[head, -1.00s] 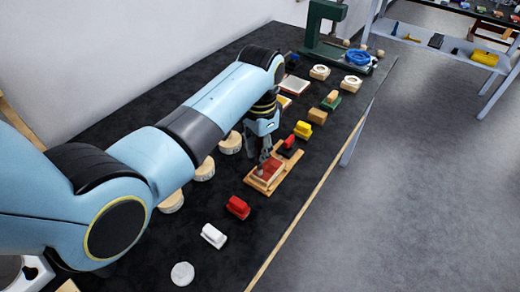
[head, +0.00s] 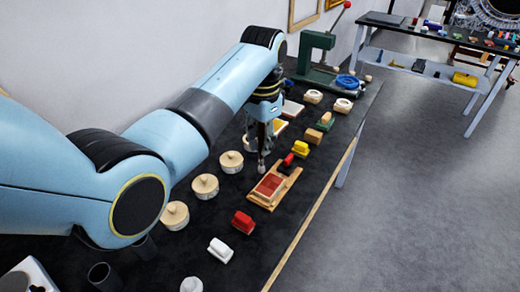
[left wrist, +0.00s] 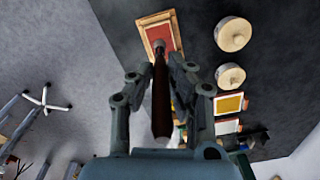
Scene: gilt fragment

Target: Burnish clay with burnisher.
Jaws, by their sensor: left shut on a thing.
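The clay is a reddish-brown slab (head: 269,185) in a light wooden frame on a wooden board, on the black table. It also shows at the top of the left wrist view (left wrist: 161,32). In the left wrist view, my left gripper (left wrist: 157,78) is shut on the burnisher (left wrist: 161,105), which has a dark brown handle and a small pale tip. The tip overlaps the near edge of the slab there; I cannot tell if it touches. My right gripper is out of view.
Round lidded wooden pots (head: 205,186) stand left of the clay. A red block (head: 243,222), a white block (head: 220,250) and a yellow block (head: 300,149) stand near it. A green press (head: 318,55) is at the far end. The floor at right is clear.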

